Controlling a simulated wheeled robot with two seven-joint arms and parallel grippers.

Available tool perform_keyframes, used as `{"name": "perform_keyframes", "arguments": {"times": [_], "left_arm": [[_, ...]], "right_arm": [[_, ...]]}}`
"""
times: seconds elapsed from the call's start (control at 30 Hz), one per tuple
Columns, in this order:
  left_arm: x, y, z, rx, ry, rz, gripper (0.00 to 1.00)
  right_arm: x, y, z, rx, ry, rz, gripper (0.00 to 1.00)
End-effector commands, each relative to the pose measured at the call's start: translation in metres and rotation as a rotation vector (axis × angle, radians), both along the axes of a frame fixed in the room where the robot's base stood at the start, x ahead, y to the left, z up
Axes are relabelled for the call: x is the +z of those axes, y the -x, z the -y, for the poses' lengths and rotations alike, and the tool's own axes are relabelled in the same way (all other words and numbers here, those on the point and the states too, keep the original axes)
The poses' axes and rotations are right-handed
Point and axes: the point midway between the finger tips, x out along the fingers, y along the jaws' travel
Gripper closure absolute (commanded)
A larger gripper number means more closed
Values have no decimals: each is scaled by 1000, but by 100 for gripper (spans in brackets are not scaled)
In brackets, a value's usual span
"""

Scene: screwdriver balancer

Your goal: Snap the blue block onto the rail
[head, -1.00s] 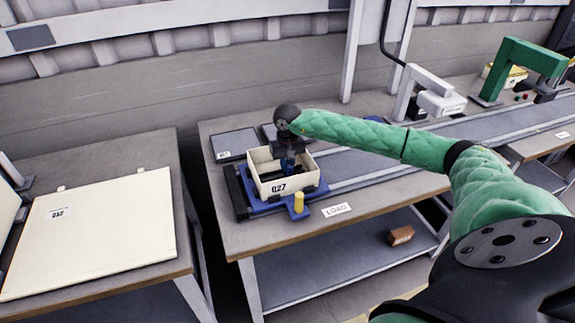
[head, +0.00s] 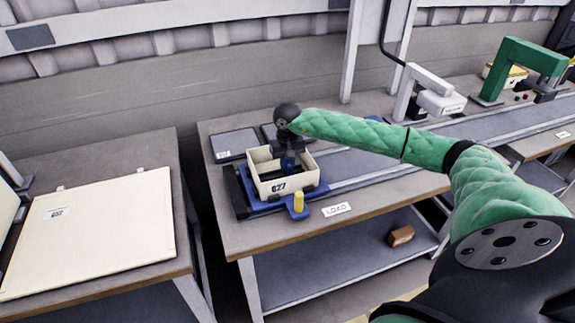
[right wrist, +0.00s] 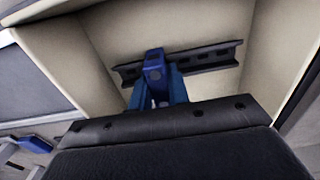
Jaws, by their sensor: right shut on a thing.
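The blue block (right wrist: 155,75) shows in the right wrist view between blue finger parts, in front of or at the dark slotted rail (right wrist: 205,58). I cannot tell whether it is seated on the rail. The rail lies inside the cream box marked 027 (head: 285,187), on the bench. My right gripper (head: 288,163) reaches down into this box from above and is shut on the blue block; its fingertips are partly hidden by the box wall in the head view. My left gripper is not in view.
The box sits in a blue fixture (head: 322,190) with a yellow knob (head: 298,202) at its front. A grey conveyor track (head: 370,165) runs right from it. Dark flat pads (head: 234,144) lie behind.

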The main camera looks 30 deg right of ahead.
Motion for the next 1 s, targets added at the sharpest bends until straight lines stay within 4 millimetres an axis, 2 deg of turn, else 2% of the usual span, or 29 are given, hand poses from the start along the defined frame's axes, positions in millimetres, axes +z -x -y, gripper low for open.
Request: {"name": "perform_keyframes", "arguments": {"times": [0.03, 1.0], "left_arm": [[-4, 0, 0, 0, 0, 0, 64], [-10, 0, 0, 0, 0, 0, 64]], "right_arm": [[-15, 6, -4, 4, -2, -19, 100], [-19, 6, -4, 5, -2, -19, 100]]}}
